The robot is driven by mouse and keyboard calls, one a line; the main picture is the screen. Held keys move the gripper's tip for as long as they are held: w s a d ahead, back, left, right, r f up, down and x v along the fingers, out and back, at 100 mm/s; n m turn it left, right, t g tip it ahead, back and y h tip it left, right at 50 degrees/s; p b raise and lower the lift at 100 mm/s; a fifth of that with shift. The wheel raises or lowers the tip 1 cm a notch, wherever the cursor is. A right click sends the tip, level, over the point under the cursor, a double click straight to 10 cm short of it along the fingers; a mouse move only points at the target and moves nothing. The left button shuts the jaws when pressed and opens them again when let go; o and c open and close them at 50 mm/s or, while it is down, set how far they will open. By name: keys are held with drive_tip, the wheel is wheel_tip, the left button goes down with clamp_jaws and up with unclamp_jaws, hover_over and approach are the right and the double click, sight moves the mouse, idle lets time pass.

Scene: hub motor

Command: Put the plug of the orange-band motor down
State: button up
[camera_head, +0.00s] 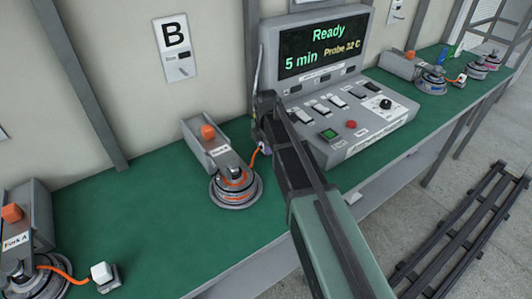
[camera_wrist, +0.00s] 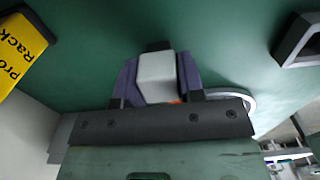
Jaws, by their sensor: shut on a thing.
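The orange-band motor (camera_head: 235,187) sits on the green bench below the B sign, in its grey fork stand. Its orange cable (camera_head: 253,159) rises to my gripper (camera_head: 262,138), beside the left end of the control panel. In the wrist view my gripper (camera_wrist: 157,80) has its purple fingers shut on the white plug (camera_wrist: 157,75), with a bit of orange cable at its base. In the head view my arm and gripper mostly hide the plug. I cannot tell whether the plug touches the bench.
The control panel (camera_head: 345,122) reads "Ready", "5 min", "Probe 32 C". Another fork stand and motor with a white plug (camera_head: 102,273) are at the near left. More motors (camera_head: 432,80) stand at the far right. A yellow rack (camera_wrist: 20,48) shows in the wrist view. Bare bench (camera_head: 140,195) lies left of the motor.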

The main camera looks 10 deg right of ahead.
drive_tip(key=shift+f, duration=0.15)
drive_tip(key=o, duration=1.1)
wheel_tip(320, 180, up, 13)
drive_tip(key=p, duration=1.2)
drive_tip(key=shift+f, duration=0.15)
drive_tip(key=s+m, duration=2.2)
drive_tip(key=shift+f, duration=0.1)
